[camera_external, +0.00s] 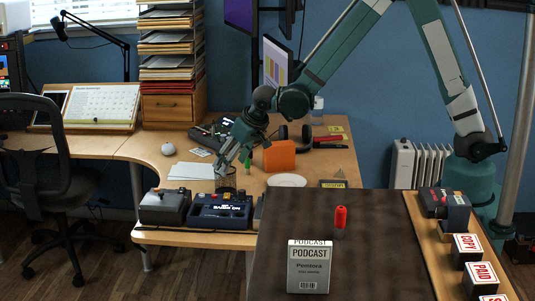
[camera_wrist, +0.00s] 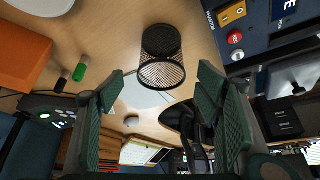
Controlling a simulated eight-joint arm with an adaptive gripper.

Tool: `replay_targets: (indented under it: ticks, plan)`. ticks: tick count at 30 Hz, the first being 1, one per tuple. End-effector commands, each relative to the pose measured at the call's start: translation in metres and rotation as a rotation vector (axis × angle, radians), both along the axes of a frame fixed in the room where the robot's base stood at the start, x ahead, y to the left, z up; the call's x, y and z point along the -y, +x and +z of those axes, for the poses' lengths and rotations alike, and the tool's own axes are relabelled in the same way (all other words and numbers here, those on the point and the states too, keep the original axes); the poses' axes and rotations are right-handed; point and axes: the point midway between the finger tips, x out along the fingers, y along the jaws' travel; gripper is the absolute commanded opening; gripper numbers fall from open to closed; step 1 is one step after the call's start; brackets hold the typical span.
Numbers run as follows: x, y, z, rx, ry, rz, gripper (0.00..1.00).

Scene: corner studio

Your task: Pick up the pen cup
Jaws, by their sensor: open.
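The pen cup (camera_wrist: 161,57) is a black wire-mesh cylinder standing on the wooden desk. In the external view the pen cup (camera_external: 226,181) is small and stands just behind a dark blue device at the desk's front edge. My gripper (camera_external: 232,164) is above the cup, tilted downward. In the wrist view my gripper (camera_wrist: 160,90) shows its two green ridged fingers spread apart, with the cup's open rim between and beyond the fingertips. The fingers do not appear to touch the cup. The cup looks empty.
A dark blue device (camera_external: 221,211) stands close in front of the cup, with a grey one (camera_external: 165,207) to its left. An orange box (camera_external: 279,155) and a green marker (camera_wrist: 80,69) lie nearby. White paper (camera_external: 192,171) lies left of the cup.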

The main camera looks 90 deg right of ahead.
Motion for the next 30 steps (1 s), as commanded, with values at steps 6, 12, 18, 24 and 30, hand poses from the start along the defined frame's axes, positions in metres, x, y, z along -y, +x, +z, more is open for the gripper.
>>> replay_targets:
  ticks: [6, 12, 18, 24, 30]
  plan:
    - [0.004, 0.007, -0.014, 0.0, 0.0, 0.0, 0.64]
    - [0.005, 0.008, -0.016, 0.0, 0.0, 0.0, 0.64]
    - [0.005, 0.008, -0.016, 0.0, 0.0, 0.0, 0.64]
    - [0.006, 0.01, -0.022, 0.0, 0.0, 0.0, 0.64]
    - [0.01, 0.018, -0.04, 0.0, 0.0, 0.0, 0.64]
